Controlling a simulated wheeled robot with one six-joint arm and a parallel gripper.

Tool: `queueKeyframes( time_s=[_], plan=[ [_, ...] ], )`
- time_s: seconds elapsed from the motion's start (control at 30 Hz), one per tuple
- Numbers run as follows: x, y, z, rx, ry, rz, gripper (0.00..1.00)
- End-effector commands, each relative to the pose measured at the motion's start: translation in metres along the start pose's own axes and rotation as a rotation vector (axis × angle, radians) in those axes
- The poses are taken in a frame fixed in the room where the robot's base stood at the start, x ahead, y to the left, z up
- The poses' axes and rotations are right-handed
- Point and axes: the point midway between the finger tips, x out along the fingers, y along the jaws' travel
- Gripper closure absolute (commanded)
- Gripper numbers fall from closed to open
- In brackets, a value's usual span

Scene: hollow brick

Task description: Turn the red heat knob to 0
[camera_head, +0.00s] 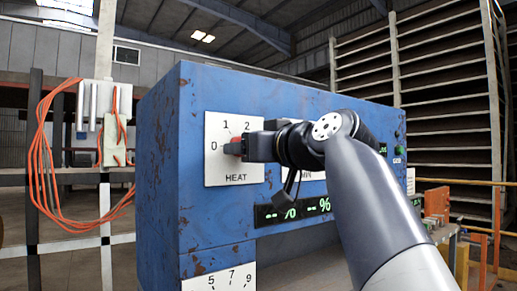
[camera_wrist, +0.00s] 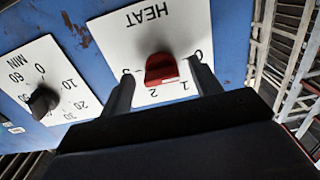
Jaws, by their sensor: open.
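The red heat knob (camera_wrist: 161,69) sits on a white HEAT plate (camera_wrist: 130,30) on the blue panel. The wrist view shows the plate upside down, with 0 to the knob's right, 1 and 2 below it and 3 to its left. The knob's raised bar lies roughly level there; I cannot tell which number it points to. My gripper (camera_wrist: 160,72) is open, with one finger on each side of the knob and visible gaps between. In the head view, my gripper (camera_head: 243,147) covers most of the red knob (camera_head: 233,147) and part of the HEAT plate (camera_head: 215,175).
A black MIN timer knob (camera_wrist: 43,102) is on a neighbouring white plate. A lit green display (camera_head: 292,211) lies below the plates on the blue machine (camera_head: 160,170). Orange cables (camera_head: 45,150) hang at left. Slatted racks (camera_head: 440,70) stand behind at right.

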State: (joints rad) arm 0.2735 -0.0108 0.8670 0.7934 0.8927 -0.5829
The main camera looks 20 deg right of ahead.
Motion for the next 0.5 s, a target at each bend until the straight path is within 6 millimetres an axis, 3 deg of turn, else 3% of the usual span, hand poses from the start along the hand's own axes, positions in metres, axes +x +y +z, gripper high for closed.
queueKeyframes(
  time_s=[0.5],
  plan=[
    [-0.081, 0.001, 0.000, -0.002, 0.001, 0.007, 0.40]
  ],
)
